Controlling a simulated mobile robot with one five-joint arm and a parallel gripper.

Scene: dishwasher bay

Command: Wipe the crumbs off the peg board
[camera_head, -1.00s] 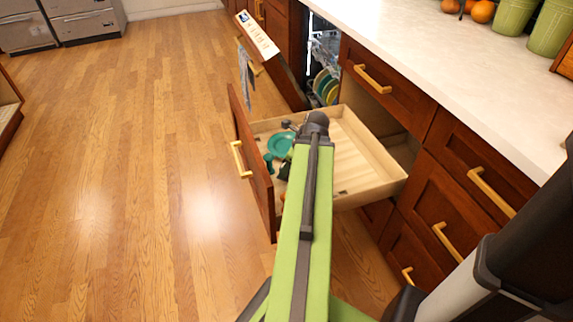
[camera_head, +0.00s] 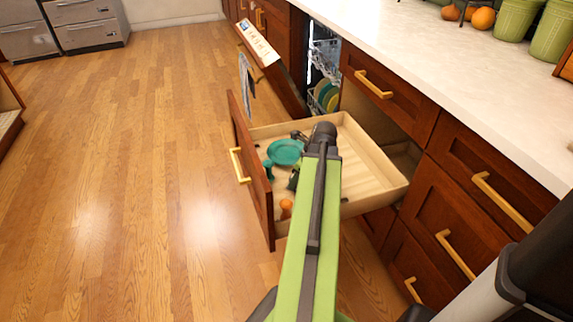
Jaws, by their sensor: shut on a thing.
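I cannot make out a peg board or crumbs for sure. The open wooden drawer (camera_head: 372,188) has a pale, striped floor.
Behind the drawer, a dishwasher (camera_head: 323,62) stands open with plates in its rack. A towel (camera_head: 246,75) hangs on a handle at the left. The white counter (camera_head: 440,70) holds green pots (camera_head: 515,17) and oranges (camera_head: 484,18). The wooden floor at the left is clear.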

